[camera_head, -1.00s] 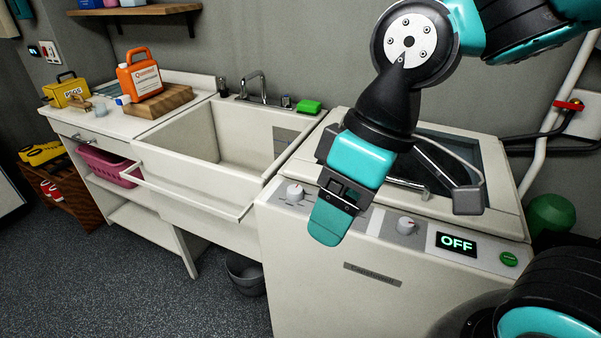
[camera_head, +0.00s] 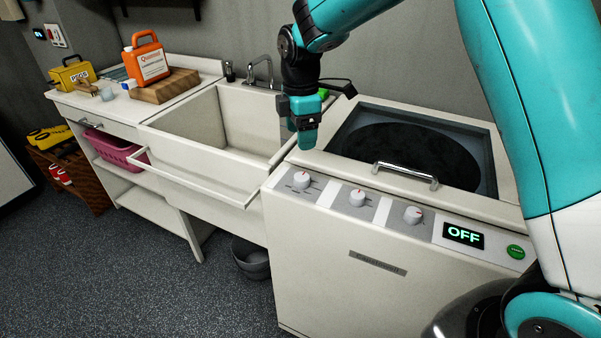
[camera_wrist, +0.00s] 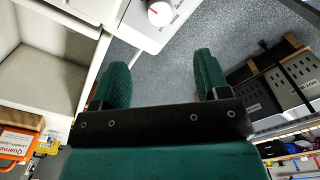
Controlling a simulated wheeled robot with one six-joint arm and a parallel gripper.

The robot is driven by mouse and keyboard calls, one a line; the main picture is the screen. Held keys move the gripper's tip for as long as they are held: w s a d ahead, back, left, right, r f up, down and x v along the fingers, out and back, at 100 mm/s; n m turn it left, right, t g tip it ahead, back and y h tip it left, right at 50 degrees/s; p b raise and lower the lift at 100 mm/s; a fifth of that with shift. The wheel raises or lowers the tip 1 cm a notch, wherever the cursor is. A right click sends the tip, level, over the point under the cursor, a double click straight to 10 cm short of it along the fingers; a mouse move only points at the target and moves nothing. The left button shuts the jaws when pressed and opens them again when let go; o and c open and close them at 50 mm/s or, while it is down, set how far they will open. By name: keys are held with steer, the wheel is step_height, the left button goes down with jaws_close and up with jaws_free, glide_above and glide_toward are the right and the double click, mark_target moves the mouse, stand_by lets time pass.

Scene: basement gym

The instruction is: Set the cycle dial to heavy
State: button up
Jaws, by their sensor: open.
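The washer's front panel (camera_head: 330,199) carries three white dials with red marks: a left dial (camera_head: 302,180), a middle dial (camera_head: 357,196) and a right dial (camera_head: 413,214). Their labels are too small to read, so I cannot tell which is the cycle dial. The display (camera_head: 463,236) reads OFF. My gripper (camera_head: 306,142) points down above the washer's left edge by the sink, behind and above the left dial, touching no dial. In the wrist view, my gripper (camera_wrist: 161,80) is open and empty, its fingers apart. A white dial (camera_wrist: 159,13) shows at the top, beyond the fingertips.
The washer lid (camera_head: 405,150) is closed, with a raised metal handle (camera_head: 405,175) behind the dials. A green button (camera_head: 515,252) is right of the display. The sink (camera_head: 215,135) adjoins on the left. An orange jug (camera_head: 146,60) stands on a wooden board. Floor in front is clear.

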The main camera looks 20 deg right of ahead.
mark_target(301, 176)
step_height(301, 176, down, 12)
steer(key=shift+f+p, duration=0.1)
steer(key=shift+p, duration=0.75)
steer(key=shift+c, duration=0.5)
steer(key=c, duration=0.8)
steer(key=shift+c, duration=0.2)
